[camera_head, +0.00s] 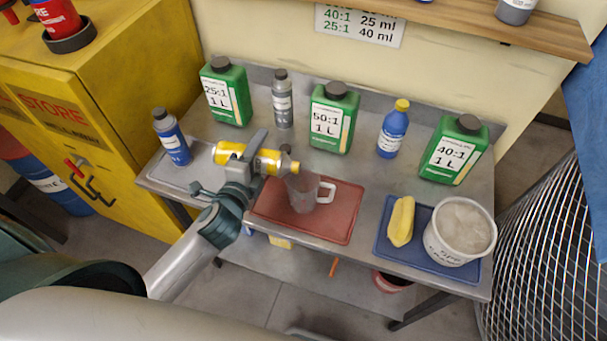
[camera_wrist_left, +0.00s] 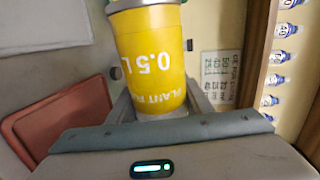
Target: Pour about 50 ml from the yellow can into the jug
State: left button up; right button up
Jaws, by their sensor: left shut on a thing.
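The yellow can (camera_head: 233,152) is held on its side by my left gripper (camera_head: 252,158), with its neck pointing right toward the jug. In the left wrist view the yellow can (camera_wrist_left: 150,62) fills the space between the fingers, showing "0.5 L" upside down. The clear jug (camera_head: 302,192) with a white handle stands on the red mat (camera_head: 338,222). The can's mouth is over or beside the jug's rim at its upper left; I cannot tell which exactly. No stream of liquid is visible. The liquid level in the jug is unclear. My right gripper is not in view.
Green jugs (camera_head: 241,103), a grey bottle (camera_head: 283,110) and a blue bottle (camera_head: 392,132) stand along the back of the metal table. Another blue bottle (camera_head: 177,150) stands at left. A blue tray (camera_head: 385,245) at right holds a yellow sponge (camera_head: 401,222) and a white bucket (camera_head: 440,246).

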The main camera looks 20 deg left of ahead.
pick_arm(q)
jog(key=shift+d+r+p, duration=0.1)
jog(key=shift+r+p, duration=0.2)
jog(key=shift+p, duration=0.1)
jog(key=shift+r+m+p, duration=0.25)
jog(key=shift+m+p, duration=0.15)
jog(key=shift+p, duration=0.05)
jog(key=shift+r, duration=0.15)
jog(key=shift+r+m+p, duration=0.1)
jog(key=shift+m+p, duration=0.2)
jog(key=shift+p, duration=0.15)
jog(key=shift+a, duration=0.2)
jog(key=shift+a, duration=0.2)
jog(key=shift+s+a+r+m+y+p, duration=0.1)
jog(key=shift+r+m+y+p, duration=0.2)
jog(key=shift+r, duration=0.05)
dwell(1.2)
